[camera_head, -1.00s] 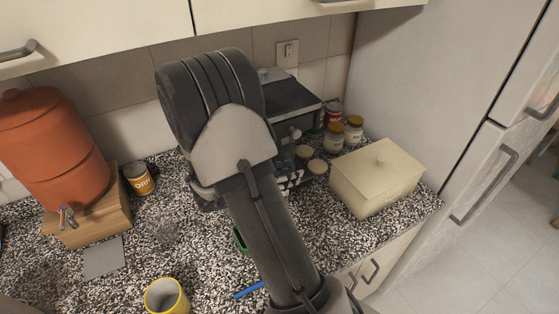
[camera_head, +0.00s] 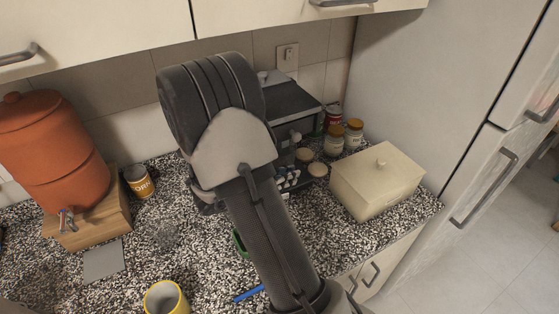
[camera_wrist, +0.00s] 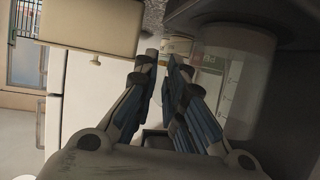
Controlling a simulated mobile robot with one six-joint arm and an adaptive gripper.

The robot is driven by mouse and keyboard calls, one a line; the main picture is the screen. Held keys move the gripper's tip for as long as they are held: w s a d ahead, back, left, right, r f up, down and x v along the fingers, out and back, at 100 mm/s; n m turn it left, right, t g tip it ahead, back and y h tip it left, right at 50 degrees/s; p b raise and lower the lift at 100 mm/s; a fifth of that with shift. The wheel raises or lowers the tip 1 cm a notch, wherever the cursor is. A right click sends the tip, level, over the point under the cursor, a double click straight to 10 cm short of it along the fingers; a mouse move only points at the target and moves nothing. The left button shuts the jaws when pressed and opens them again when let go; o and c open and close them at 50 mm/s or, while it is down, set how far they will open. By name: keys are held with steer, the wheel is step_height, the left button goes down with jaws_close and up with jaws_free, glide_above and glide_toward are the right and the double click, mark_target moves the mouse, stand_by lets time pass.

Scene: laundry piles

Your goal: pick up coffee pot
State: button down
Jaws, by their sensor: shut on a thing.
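In the wrist view, the coffee pot (camera_wrist: 242,75) is a clear glass vessel with measuring marks, on the right under a dark body. My gripper (camera_wrist: 163,62) is in the middle of that view, just left of the glass. Its two blue-padded fingers are close together, shut on what seems to be the pot's handle; the held part is mostly hidden between them. In the head view, my arm hides the pot and most of the grip. The dark coffee machine (camera_head: 292,98) stands behind my wrist.
A cream lidded box (camera_head: 375,182) is to the right, with jars (camera_head: 354,133) and a red can (camera_head: 333,113) behind it. A corn can (camera_head: 139,181), an orange dispenser (camera_head: 55,150) and a yellow mug (camera_head: 166,297) are to the left. Cabinets hang above.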

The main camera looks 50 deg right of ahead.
steer(key=shift+r, duration=0.15)
stand_by(0.4)
steer(key=s+a+r+p, duration=0.2)
steer(key=s+p, duration=0.2)
steer(key=s, duration=0.2)
steer(key=s+a+r+p, duration=0.1)
steer(key=s+r+p, duration=0.1)
steer(key=s+p, duration=0.3)
steer(key=shift+s+a, duration=0.4)
steer(key=shift+s, duration=0.05)
